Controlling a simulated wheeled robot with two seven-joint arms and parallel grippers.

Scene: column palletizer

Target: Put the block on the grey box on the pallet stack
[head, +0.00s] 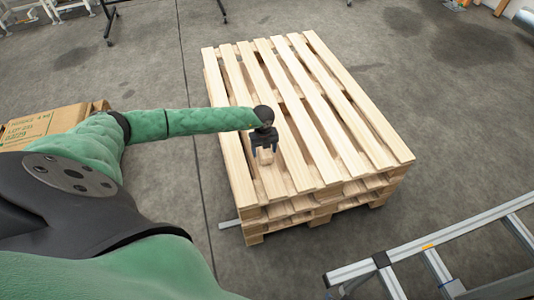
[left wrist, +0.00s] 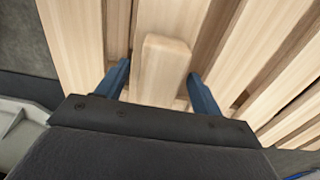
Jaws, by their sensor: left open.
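The pallet stack (head: 330,120) of pale wood stands on the floor at the centre of the head view; its slats (left wrist: 245,45) fill much of the left wrist view. My left gripper (head: 265,152) is over the near left part of the stack. The block (head: 265,157), pale wood, is between its open fingers. In the left wrist view the block (left wrist: 162,70) lies between the blue fingers of the gripper (left wrist: 160,88), with a gap on each side. I cannot tell for sure whether the block rests on the slats. I cannot make out a grey box in the head view.
A cardboard box (head: 42,124) is at the left, partly behind my arm. A metal frame (head: 440,245) stands at the lower right, near the stack. A light grey object (left wrist: 18,125) shows at the left edge of the left wrist view.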

